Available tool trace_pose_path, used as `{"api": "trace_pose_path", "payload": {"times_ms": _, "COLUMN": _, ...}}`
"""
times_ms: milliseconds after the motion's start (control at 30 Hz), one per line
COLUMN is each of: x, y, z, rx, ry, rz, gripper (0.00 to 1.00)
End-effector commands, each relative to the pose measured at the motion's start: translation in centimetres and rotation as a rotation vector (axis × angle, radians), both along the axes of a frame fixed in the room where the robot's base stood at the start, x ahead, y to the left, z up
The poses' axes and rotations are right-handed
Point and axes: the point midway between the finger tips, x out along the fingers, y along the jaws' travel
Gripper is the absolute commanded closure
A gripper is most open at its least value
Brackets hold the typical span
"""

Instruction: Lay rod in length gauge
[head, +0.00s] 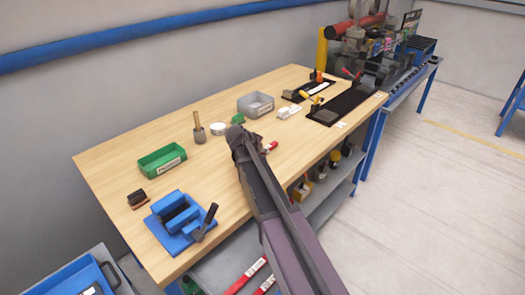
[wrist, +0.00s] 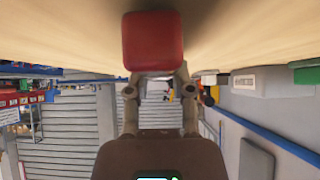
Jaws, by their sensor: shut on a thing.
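My gripper (head: 262,146) is above the middle of the wooden bench near its front edge, partly hidden by my own arm. In the wrist view my gripper (wrist: 154,72) is shut on a red piece (wrist: 152,41) with a square-looking end. It shows as a small red piece (head: 271,146) in the head view. Whether it is the rod I cannot tell; its length is hidden. Black fixtures at the far end of the bench, a smaller one (head: 297,96) and a longer one (head: 350,98), may include the length gauge; they are too small to tell.
A blue clamp-like fixture (head: 172,244), a green bin (head: 152,167), a grey bin (head: 247,109) and a wooden-handled tool (head: 196,119) stand on the bench (head: 110,165). A white block (head: 289,111) lies beyond my gripper. The bench's front middle is mostly clear.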

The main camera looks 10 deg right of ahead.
Motion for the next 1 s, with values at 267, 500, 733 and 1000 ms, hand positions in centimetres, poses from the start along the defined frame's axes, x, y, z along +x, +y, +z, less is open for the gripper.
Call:
{"api": "trace_pose_path", "payload": {"times_ms": 267, "x": 0.0, "y": 0.0, "z": 2.2, "rx": -0.001, "ry": -0.001, "rz": 0.000, "gripper": 1.00}}
{"api": "trace_pose_path", "payload": {"times_ms": 500, "x": -2.3, "y": -0.1, "z": 3.3, "rx": 0.000, "ry": 0.001, "rz": 0.001, "gripper": 1.00}}
{"api": "trace_pose_path", "payload": {"times_ms": 733, "x": -7.7, "y": -0.3, "z": 3.8, "rx": -0.001, "ry": -0.001, "rz": 0.001, "gripper": 1.00}}
{"api": "trace_pose_path", "payload": {"times_ms": 1000, "x": -12.7, "y": -0.5, "z": 4.2, "rx": -0.001, "ry": -0.001, "rz": 0.001, "gripper": 1.00}}
